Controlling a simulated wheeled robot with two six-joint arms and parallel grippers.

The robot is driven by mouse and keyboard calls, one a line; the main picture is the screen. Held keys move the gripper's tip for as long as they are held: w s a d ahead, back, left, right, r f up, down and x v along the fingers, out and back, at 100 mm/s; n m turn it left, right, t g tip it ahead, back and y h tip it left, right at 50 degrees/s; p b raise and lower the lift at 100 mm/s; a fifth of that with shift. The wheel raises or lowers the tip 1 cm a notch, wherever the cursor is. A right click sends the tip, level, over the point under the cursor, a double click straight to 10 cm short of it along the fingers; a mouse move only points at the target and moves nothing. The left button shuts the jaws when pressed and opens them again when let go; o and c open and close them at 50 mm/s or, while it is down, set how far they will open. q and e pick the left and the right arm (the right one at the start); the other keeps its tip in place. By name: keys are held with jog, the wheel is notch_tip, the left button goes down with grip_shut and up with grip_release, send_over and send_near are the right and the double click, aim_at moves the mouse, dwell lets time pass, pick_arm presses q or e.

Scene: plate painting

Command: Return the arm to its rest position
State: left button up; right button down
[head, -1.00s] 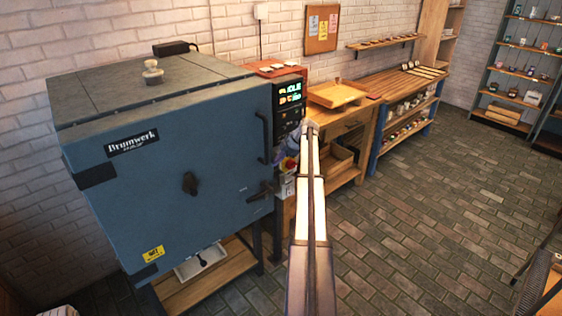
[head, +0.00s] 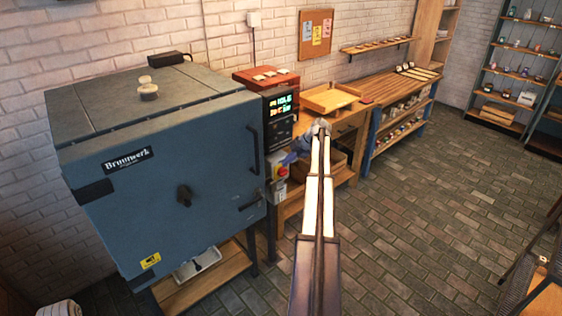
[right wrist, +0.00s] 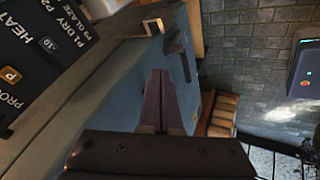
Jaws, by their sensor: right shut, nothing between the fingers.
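My right arm reaches up the middle of the head view, and its wrist end is beside the kiln's control panel (head: 280,118). My right gripper (head: 293,157) is small there, just right of the panel. In the right wrist view its two dark purple fingers (right wrist: 160,78) lie together, shut and empty. They stand in front of the blue kiln side, and I cannot tell the exact gap. The blue kiln (head: 150,210) fills the left of the head view with its door closed. My left gripper is not in view.
A wooden workbench with a tray (head: 330,98) stands behind my right wrist. A long shelf bench (head: 400,90) continues along the wall. Black door handles (head: 254,150) stick out from the kiln. The brick floor (head: 420,210) on the right is clear.

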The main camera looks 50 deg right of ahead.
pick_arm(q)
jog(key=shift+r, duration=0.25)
pick_arm(e)
jog(key=shift+s+d+r, duration=0.1)
jog(key=shift+s+r, duration=0.1)
jog(key=shift+s, duration=0.05)
jog(key=w+a+f+m+g, duration=0.1)
jog(key=w+a+m+g, duration=0.15)
jog(key=a, duration=1.65)
jog(key=w+a+f+m+g, duration=0.1)
jog(key=a+f+m, duration=0.15)
jog(key=a, duration=1.65)
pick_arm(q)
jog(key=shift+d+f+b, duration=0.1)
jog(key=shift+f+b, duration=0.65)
pick_arm(e)
jog(key=s+a+m+g+h, duration=0.1)
jog(key=s+a, duration=0.5)
jog(key=a, duration=0.5)
jog(key=s+a+f+m+g+h, duration=0.1)
jog(key=s+a, duration=0.5)
jog(key=a, duration=0.6)
jog(key=s+a+f+m+g+h, duration=0.1)
jog(key=s+a, duration=0.5)
jog(key=a, duration=0.6)
jog(key=shift+s+a, duration=0.2)
jog(key=shift+s, duration=0.2)
